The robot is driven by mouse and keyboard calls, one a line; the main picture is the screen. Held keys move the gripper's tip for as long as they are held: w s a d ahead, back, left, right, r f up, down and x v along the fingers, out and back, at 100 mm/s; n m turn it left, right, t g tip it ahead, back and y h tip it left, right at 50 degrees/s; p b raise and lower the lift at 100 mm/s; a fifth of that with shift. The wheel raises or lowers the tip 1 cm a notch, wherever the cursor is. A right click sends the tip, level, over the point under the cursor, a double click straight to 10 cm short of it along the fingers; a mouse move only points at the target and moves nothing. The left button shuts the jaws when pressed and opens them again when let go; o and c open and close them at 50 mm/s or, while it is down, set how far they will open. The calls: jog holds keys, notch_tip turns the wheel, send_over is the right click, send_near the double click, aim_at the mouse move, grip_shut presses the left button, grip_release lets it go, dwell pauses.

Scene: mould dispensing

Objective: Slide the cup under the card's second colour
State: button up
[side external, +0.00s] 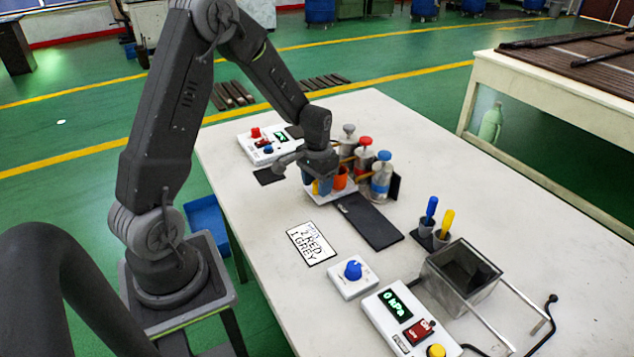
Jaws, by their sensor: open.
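The white card (311,243) lies flat on the table, and its lines read "2 RED" and "1 GREY". Three dispensers stand in a row at the back: one with a grey top (348,132), one with a red top (365,146) and one with a blue top (382,165). An orange cup (341,179) is in front of them, close to the red one; exactly which spout it is under I cannot tell. My gripper (322,184) is open and low beside the cup, on its left. My wrist hides part of the grey dispenser and the cup's surroundings.
A dark flat pad (370,222) lies in front of the dispensers. A blue-knob box (353,277), a display box (403,318), blue and yellow-handled tools (431,211) in holders and an open metal box (462,275) stand nearer. Another control box (262,146) is behind. The table's left front is clear.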

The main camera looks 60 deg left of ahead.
grip_shut()
dwell(0.3)
jog(key=a, duration=0.8)
jog(key=shift+a, duration=0.1)
jog(key=shift+c, duration=1.5)
grip_release()
jog(key=o, duration=0.3)
